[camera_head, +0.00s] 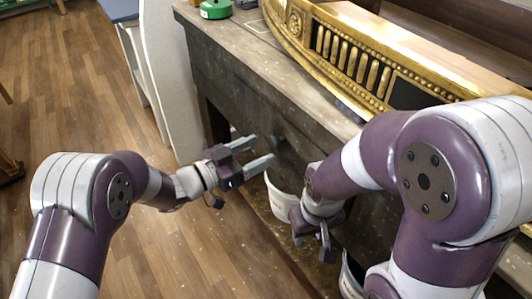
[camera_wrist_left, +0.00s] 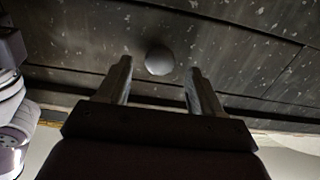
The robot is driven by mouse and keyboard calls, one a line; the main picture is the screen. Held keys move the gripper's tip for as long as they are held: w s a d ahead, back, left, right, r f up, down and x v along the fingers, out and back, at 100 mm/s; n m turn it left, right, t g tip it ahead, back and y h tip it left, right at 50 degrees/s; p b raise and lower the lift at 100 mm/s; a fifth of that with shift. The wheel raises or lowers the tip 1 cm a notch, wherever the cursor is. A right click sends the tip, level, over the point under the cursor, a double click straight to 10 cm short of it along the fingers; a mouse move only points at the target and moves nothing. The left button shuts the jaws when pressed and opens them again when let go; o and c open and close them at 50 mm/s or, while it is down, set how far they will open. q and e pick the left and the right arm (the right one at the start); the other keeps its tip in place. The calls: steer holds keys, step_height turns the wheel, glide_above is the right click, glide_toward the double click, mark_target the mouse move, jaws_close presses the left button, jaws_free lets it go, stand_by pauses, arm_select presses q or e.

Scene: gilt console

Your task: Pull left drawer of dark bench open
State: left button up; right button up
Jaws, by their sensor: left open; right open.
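The dark bench (camera_head: 222,75) runs diagonally from the upper left to the right in the head view. Its left drawer front carries a round dark knob (camera_head: 277,142), which also shows in the left wrist view (camera_wrist_left: 159,61). My left gripper (camera_head: 258,153) is open in front of the drawer, with its two fingers pointing at the knob. In the left wrist view the knob appears between and just beyond the fingertips (camera_wrist_left: 157,72), not gripped. The drawer looks shut. My right gripper (camera_head: 312,240) hangs low by the bench front; its fingers are partly hidden by its own wrist.
A gilt carved piece (camera_head: 345,60) lies on the bench top. White buckets (camera_head: 284,203) stand under the bench. A pale panel (camera_head: 170,75) stands beside the bench's far end.

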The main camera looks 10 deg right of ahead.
arm_select(q)
steer(key=shift+x, duration=1.45)
jaws_close()
arm_select(e)
steer(key=shift+f, duration=0.4)
arm_select(q)
steer(key=shift+a, duration=0.1)
arm_select(e)
steer(key=shift+a, duration=0.1)
